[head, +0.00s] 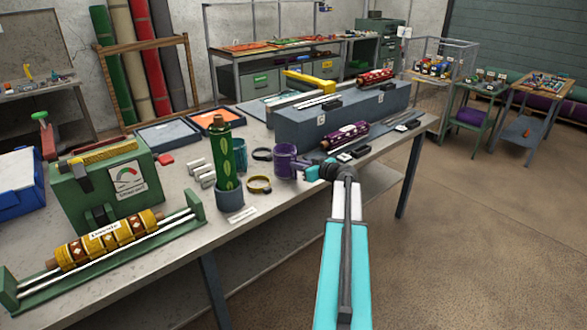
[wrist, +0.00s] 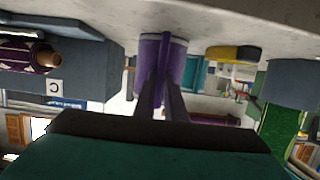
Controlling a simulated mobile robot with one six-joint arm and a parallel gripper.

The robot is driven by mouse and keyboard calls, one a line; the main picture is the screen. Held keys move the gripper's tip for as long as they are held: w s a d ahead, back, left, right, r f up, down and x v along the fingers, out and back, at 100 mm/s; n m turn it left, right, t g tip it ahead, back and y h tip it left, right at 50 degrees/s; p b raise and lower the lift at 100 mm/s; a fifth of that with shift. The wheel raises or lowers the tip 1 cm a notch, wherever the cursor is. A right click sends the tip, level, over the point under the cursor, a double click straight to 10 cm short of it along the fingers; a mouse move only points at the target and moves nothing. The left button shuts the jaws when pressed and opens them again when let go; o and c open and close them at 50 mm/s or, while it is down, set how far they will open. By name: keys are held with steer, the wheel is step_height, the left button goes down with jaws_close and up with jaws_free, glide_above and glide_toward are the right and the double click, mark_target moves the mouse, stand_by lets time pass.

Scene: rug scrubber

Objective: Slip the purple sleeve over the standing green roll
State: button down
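The purple sleeve (head: 286,160) stands upright on the workbench, right of the green roll. It has a thin tab on its right side. In the wrist view, which is upside down, the sleeve (wrist: 150,55) is straight ahead of my fingers. My gripper (head: 312,168) reaches it from the right. Its fingers (wrist: 163,88) lie close together on either side of the tab and look shut on it. The green roll (head: 222,160) with pale leaf marks stands upright in a grey round holder (head: 230,198). Part of it shows at the right in the wrist view (wrist: 278,128).
A teal cup (head: 238,163) stands behind the roll. A grey raised block (head: 300,132) stands behind, with a purple patterned roll (head: 347,135) in front. Pale cylinders (head: 202,174) lie left.

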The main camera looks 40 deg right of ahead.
mark_target(293, 153)
step_height(293, 153, up, 5)
steer(key=shift+s, duration=0.1)
stand_by(1.0)
stand_by(1.5)
